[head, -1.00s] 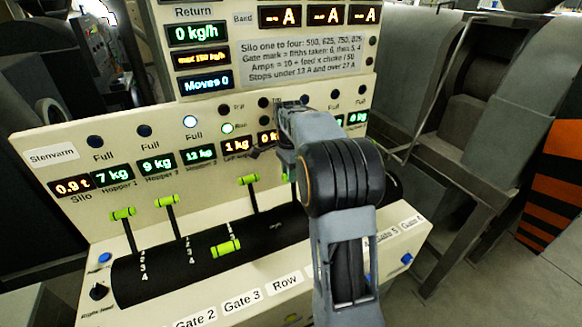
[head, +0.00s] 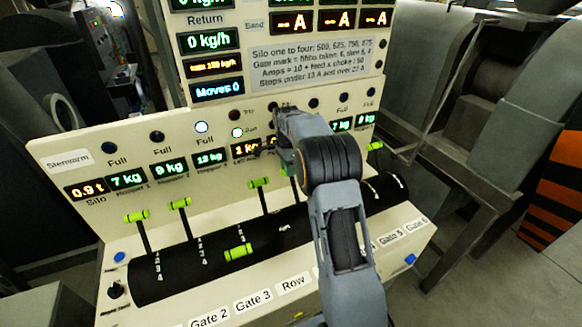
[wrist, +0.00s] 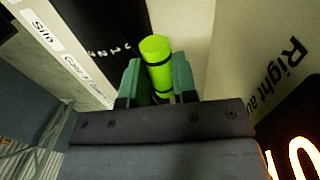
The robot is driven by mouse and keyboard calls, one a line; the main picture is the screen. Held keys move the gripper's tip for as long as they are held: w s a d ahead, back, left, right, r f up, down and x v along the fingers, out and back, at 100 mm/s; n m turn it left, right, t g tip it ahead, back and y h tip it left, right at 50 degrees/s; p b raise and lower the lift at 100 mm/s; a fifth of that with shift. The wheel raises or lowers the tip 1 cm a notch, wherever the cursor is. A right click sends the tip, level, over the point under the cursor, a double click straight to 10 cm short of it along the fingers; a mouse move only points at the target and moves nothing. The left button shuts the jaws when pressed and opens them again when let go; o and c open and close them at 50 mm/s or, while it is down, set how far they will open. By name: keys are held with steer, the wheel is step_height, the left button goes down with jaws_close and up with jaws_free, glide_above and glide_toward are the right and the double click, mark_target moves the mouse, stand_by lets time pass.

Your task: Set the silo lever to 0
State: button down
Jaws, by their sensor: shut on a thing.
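My gripper (wrist: 158,82) is shut on a bright green lever handle (wrist: 157,62), which stands between its two teal fingers in the wrist view. A label reading "Silo" (wrist: 42,30) and a dark slotted strip with numbers (wrist: 115,42) lie to the left of it there. The number this lever stands at cannot be read.
Other green-handled levers stand left of my arm (head: 137,215), (head: 180,203), (head: 237,252) and close beside it (head: 259,183). One more green handle (head: 375,146) is to the right. The upright display panel (head: 305,103) rises behind; its moves readout (head: 217,90) shows 0.

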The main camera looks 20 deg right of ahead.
steer(key=shift+w+a+f, duration=0.1)
steer(key=shift+w+f, duration=0.05)
steer(key=shift+f, duration=0.2)
steer(key=c, duration=1.3)
jaws_free()
steer(key=o, duration=0.4)
steer(key=shift+w+f, duration=0.15)
steer(key=shift+w, duration=0.1)
steer(key=shift+w+r+b, duration=0.2)
steer(key=shift+r, duration=1.75)
steer(key=shift+w+r+b, duration=0.15)
steer(key=shift+r+b, duration=0.05)
steer(key=shift+r, duration=1.7)
